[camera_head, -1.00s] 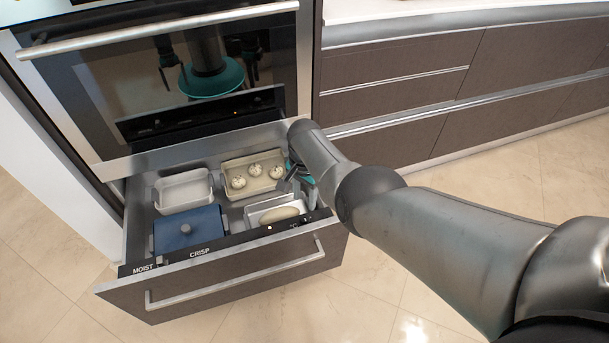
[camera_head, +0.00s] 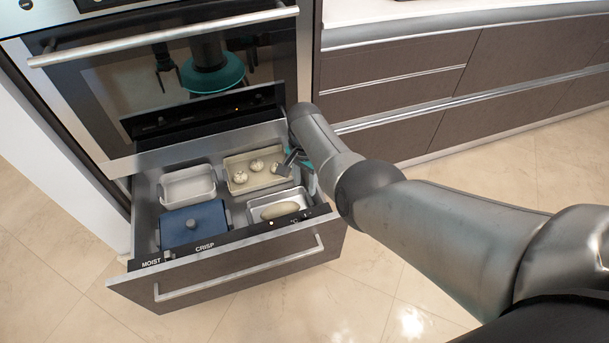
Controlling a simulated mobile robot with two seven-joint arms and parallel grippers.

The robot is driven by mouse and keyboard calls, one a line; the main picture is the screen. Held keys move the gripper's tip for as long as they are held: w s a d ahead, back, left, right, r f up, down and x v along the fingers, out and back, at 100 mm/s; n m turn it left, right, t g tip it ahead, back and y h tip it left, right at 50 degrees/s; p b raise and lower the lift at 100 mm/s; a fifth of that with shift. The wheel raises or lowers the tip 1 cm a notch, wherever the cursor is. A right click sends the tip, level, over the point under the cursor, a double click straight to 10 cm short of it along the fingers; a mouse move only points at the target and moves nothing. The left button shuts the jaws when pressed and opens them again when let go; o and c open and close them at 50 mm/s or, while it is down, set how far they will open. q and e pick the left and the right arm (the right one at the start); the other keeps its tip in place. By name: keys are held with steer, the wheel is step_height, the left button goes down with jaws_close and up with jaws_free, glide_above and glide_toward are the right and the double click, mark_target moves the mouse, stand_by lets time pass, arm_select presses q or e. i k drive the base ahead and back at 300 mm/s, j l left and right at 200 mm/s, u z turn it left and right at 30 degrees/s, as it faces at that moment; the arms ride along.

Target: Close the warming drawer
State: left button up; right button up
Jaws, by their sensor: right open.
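The warming drawer (camera_head: 236,282) is pulled well out below the oven, with a long metal handle (camera_head: 240,270) on its front. Inside are a white dish (camera_head: 188,187), a blue lidded pot (camera_head: 194,224), a beige tray with white round buns (camera_head: 238,184) and a light tray with an oblong loaf (camera_head: 255,213). My right gripper (camera_head: 296,165) is open over the drawer's right part, near the beige tray and right wall. The forearm partly hides it, and I cannot tell whether it touches the drawer. My left gripper does not show directly.
The oven door (camera_head: 160,80) with its bar handle (camera_head: 160,35) is shut above the drawer and reflects my body. Brown cabinets (camera_head: 400,95) stand to the right. The tiled floor (camera_head: 300,305) before the drawer is clear.

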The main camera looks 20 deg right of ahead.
mark_target(246, 256)
steer(key=k, duration=1)
